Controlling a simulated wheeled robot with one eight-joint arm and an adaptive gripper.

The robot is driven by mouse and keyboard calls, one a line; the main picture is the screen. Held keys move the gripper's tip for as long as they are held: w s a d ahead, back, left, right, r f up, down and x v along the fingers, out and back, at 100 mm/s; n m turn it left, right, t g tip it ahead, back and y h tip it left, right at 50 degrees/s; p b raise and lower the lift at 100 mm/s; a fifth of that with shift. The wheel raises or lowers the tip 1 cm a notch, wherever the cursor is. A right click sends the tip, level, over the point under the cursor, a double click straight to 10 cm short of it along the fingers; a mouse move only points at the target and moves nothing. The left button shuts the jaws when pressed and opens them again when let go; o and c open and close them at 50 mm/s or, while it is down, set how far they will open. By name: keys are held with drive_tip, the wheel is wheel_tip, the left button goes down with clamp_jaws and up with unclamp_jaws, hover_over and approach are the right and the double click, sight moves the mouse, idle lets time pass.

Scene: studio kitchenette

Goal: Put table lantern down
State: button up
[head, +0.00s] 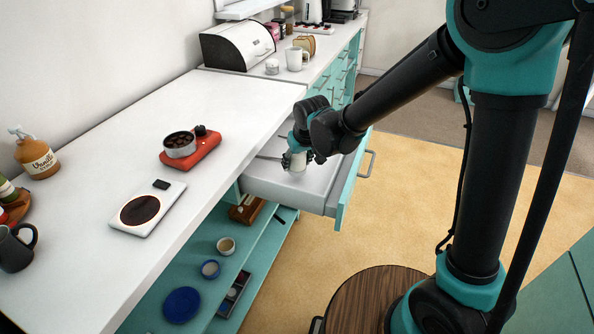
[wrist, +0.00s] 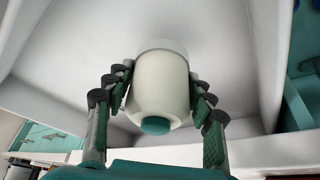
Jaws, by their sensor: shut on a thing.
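The table lantern (wrist: 160,85) is a small cream cylinder with a teal end and a paler band at its other end. My gripper (wrist: 160,95) is shut on it, with a dark green-padded finger on each side. In the head view my gripper (head: 298,154) holds the lantern (head: 298,163) in the pulled-out white drawer (head: 263,183), below the counter top. The drawer's pale floor fills much of the wrist view behind the lantern. I cannot tell whether the lantern touches that floor.
The white counter (head: 130,110) runs beside the drawer. It holds a red burner with a tin (head: 185,146), a white scale (head: 148,208) and a vanilla bottle (head: 37,157). A teal shelf (head: 160,285) below holds bowls and a blue plate (head: 182,305). The drawer front with its handle (head: 368,164) juts over open floor.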

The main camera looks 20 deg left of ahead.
sight(297, 171)
drive_tip(key=shift+f, duration=1.85)
drive_tip(key=o, duration=1.4)
drive_tip(key=shift+f, duration=0.1)
drive_tip(key=shift+c, duration=0.2)
drive_tip(key=v, duration=1.2)
